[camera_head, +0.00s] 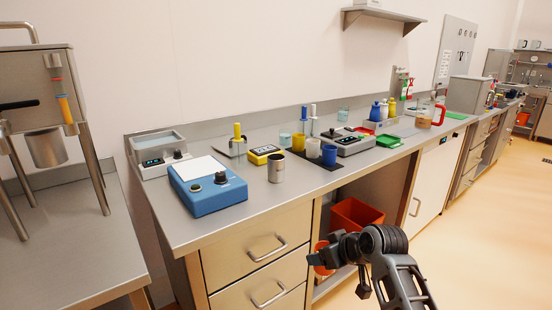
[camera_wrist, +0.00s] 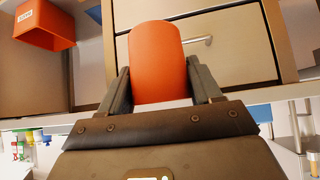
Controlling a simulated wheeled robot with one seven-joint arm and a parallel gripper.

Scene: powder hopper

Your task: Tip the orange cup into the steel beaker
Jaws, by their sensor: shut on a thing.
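The orange cup (camera_wrist: 157,60) is between the two fingers of my gripper (camera_wrist: 158,88) in the wrist view, and the fingers are closed on its sides. In the head view my gripper (camera_head: 324,259) is low in front of the counter, below the worktop edge, and hides part of the cup (camera_head: 320,270). What is inside the cup does not show. The steel beaker (camera_head: 276,170) stands upright on the worktop, right of the blue device, above and left of my gripper. It is apart from the cup.
The worktop (camera_head: 240,195) is clear at its front edge near the beaker. A blue device (camera_head: 207,190), a yellow box (camera_head: 265,155) and white and blue cups (camera_head: 329,155) stand nearby. Drawers (camera_head: 257,255) and an orange bin (camera_head: 355,214) are below. A steel hopper (camera_head: 38,85) stands left.

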